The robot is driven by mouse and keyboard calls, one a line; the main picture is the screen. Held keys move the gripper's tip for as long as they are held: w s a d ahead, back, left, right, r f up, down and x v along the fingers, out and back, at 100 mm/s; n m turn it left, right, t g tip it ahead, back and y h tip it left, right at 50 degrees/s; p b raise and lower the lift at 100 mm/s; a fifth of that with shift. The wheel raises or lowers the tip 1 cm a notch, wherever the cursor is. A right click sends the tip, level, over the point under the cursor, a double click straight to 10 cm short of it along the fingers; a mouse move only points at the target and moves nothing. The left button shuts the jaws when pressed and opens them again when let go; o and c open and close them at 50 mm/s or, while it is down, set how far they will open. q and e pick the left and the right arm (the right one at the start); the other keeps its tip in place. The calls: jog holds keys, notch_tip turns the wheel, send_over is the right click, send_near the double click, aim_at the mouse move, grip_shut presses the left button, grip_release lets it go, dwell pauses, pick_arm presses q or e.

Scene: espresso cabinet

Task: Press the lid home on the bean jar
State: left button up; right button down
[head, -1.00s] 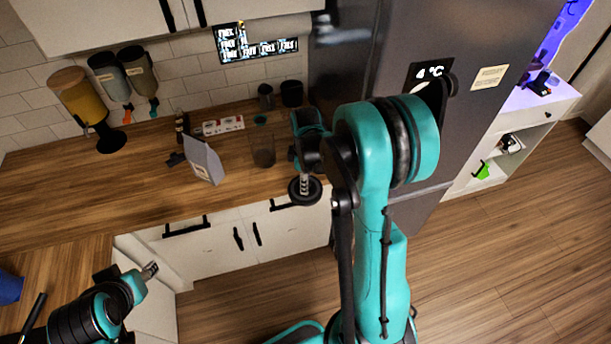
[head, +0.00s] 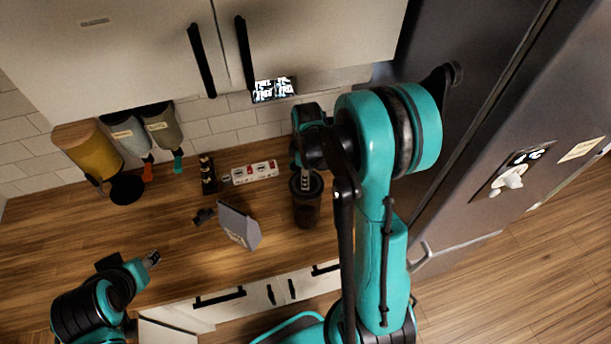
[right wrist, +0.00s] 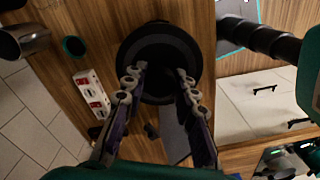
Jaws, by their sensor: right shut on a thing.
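The bean jar (head: 307,212) is a dark see-through cylinder standing on the wooden counter near its front edge. The round black lid (head: 312,190) is at the jar's mouth; I cannot tell whether it sits flush. My right gripper (head: 306,181) points down from above and is shut on the lid's middle. In the right wrist view the lid (right wrist: 160,48) is a dark disc around the fingertips (right wrist: 158,82) and hides most of the jar. My left gripper (head: 152,259) is away at the lower left, apart from the jar; its finger gap is unclear.
Wall dispensers (head: 128,133) hang at the back left. The fridge (head: 480,130) stands to the right. The counter's left part is clear.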

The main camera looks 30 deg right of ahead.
jog(key=shift+s, duration=0.2)
jog(key=shift+w+b, duration=0.1)
jog(key=shift+b, duration=0.2)
notch_tip(320, 180, down, 5)
jog(key=b, duration=0.5)
jog(key=shift+f, duration=0.1)
jog(key=shift+b, duration=0.55)
dwell(1.5)
jog(key=shift+f+b, duration=0.75)
jog(key=shift+b, duration=0.3)
dwell(2.0)
jog(key=c, duration=0.6)
grip_release()
jog(key=shift+c, duration=0.2)
